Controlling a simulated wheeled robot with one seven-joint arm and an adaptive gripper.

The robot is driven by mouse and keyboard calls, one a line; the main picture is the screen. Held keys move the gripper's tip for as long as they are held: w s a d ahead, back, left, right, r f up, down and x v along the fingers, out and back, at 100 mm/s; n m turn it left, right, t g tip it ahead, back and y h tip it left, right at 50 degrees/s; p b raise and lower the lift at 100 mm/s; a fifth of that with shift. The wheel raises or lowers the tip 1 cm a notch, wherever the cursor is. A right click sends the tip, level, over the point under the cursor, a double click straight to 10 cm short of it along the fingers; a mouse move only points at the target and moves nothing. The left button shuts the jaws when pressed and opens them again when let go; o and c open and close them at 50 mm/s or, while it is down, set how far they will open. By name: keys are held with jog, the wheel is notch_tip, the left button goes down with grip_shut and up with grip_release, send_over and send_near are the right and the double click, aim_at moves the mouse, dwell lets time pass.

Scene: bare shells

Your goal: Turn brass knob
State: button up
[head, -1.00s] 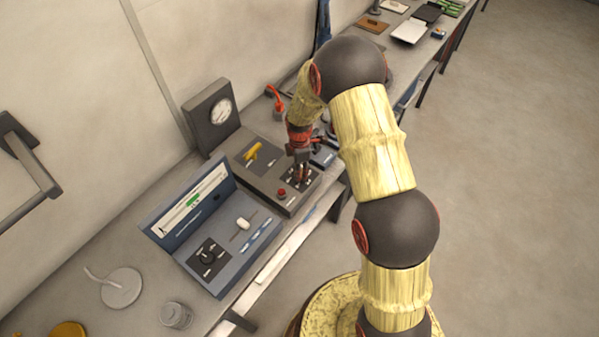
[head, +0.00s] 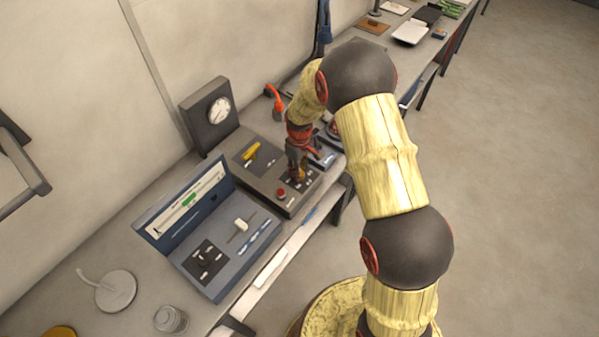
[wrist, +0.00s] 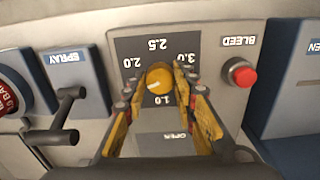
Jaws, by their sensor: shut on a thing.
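The brass knob (wrist: 158,80) shows in the wrist view as a round yellow cap with a pale pointer line, on a dark dial plate (wrist: 127,47) marked 1.0, 2.0, 2.5 and 3.0. The pointer line slants toward the 1.0 side. My gripper (wrist: 160,88) is shut on the knob, with one yellow-sided finger on each side of it. In the head view my gripper (head: 297,175) points down at the front of the grey control panel (head: 262,187), and it hides most of the knob there.
A red BLEED button (wrist: 242,74) sits close to the knob; a black SPRAY lever (wrist: 68,115) is on the other side. The panel also carries a yellow handle (head: 251,152). A blue case (head: 167,236) stands nearby, with a dial gauge (head: 207,112) behind.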

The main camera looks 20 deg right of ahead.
jog(key=m, duration=0.4)
jog(key=shift+m+b, duration=0.3)
jog(key=shift+b, duration=0.1)
jog(key=m, duration=0.3)
jog(key=shift+m+b, duration=0.3)
jog(key=shift+m, duration=0.1)
jog(key=m, duration=0.9)
jog(key=shift+b, duration=0.4)
jog(key=m, duration=0.4)
jog(key=shift+m, duration=0.3)
jog(key=m, duration=0.3)
jog(key=shift+m, duration=0.3)
jog(key=m, duration=0.4)
jog(key=shift+b, duration=0.3)
jog(key=shift+w+m, duration=0.1)
jog(key=shift+m, duration=2.1)
